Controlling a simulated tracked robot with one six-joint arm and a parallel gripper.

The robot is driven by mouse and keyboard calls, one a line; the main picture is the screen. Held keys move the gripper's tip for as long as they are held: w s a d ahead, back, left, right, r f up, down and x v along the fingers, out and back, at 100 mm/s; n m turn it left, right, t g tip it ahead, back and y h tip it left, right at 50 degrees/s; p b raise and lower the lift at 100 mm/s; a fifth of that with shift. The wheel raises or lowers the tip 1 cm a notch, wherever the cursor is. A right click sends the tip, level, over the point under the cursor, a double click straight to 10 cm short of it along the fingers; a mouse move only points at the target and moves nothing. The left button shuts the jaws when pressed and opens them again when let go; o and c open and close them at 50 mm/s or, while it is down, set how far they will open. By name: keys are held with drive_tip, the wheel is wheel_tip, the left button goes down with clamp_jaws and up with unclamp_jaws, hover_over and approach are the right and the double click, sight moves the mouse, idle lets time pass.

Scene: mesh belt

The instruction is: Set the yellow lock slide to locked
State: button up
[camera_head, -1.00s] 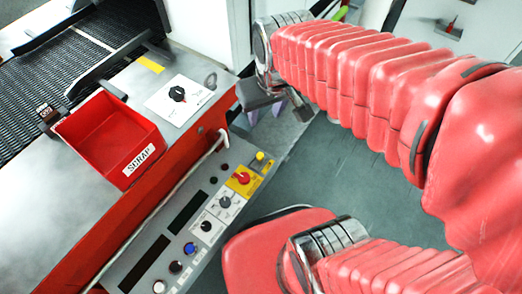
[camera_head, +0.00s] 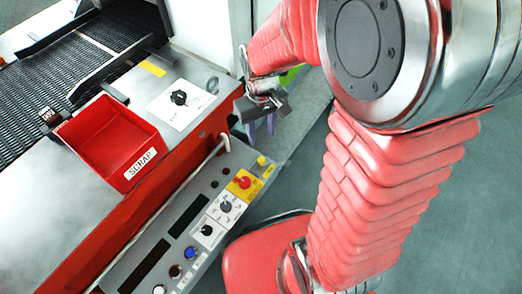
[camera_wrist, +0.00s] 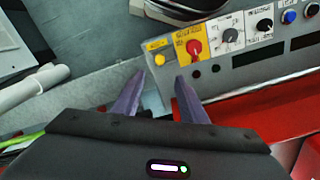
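A small yellow piece, which looks like the lock slide (camera_head: 262,161), sits at the far end of the grey control panel (camera_head: 215,190). It also shows as a yellow knob in the wrist view (camera_wrist: 160,58), with a yellow label strip (camera_wrist: 154,44) beside it. I cannot tell its setting. My gripper (camera_head: 261,128) is just beyond the panel's far end, apart from it. In the wrist view my gripper (camera_wrist: 154,84) has its two purple fingers spread with nothing between them. The yellow piece appears just past the fingertips, between their lines.
A red knob (camera_head: 242,182) on a yellow plate sits next to the yellow piece, followed by several dials and buttons. The floor right of the panel is open.

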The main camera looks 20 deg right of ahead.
sight(261, 159)
drive_tip(key=shift+f, duration=0.1)
drive_tip(key=shift+f, duration=6.8)
drive_tip(key=shift+c, duration=0.3)
clamp_jaws()
